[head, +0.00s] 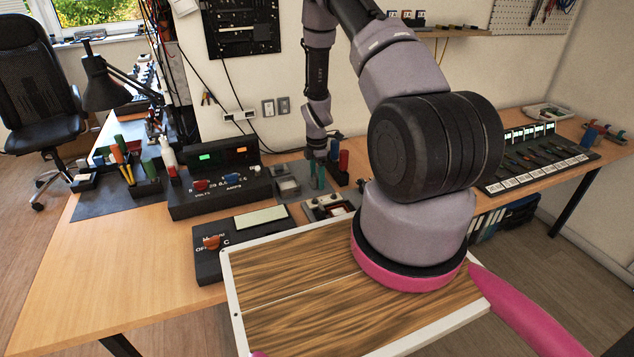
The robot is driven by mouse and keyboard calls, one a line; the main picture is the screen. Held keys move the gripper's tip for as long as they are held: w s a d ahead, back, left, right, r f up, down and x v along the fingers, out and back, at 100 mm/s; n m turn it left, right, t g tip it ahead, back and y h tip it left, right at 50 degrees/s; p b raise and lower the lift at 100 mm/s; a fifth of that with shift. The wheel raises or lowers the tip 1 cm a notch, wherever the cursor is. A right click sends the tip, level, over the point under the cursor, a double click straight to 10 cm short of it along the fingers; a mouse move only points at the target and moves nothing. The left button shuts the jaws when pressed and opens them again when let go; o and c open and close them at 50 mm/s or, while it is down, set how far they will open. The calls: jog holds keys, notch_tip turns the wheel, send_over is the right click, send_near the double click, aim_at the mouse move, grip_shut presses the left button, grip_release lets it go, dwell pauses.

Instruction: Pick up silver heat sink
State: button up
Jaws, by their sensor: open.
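My gripper (318,172) is at the end of the arm, pointing down over the back middle of the bench. It is small in the picture, and two narrow teal uprights show at its tip. It is open, and I see nothing held in it. A grey, blocky piece (287,187) sits on a dark pad just left of my gripper; it may be the silver heat sink, but it is too small to tell. What lies directly under and behind the gripper is hidden.
A red cylinder (344,160) stands close right of the gripper. A black control box (222,192) and a meter (245,240) stand to its left. An open-topped module (327,207) sits in front. A labelled rack (535,160) is at far right. Bare bench (120,260) lies front left.

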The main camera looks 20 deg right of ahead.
grip_shut()
jog(key=shift+r, duration=0.1)
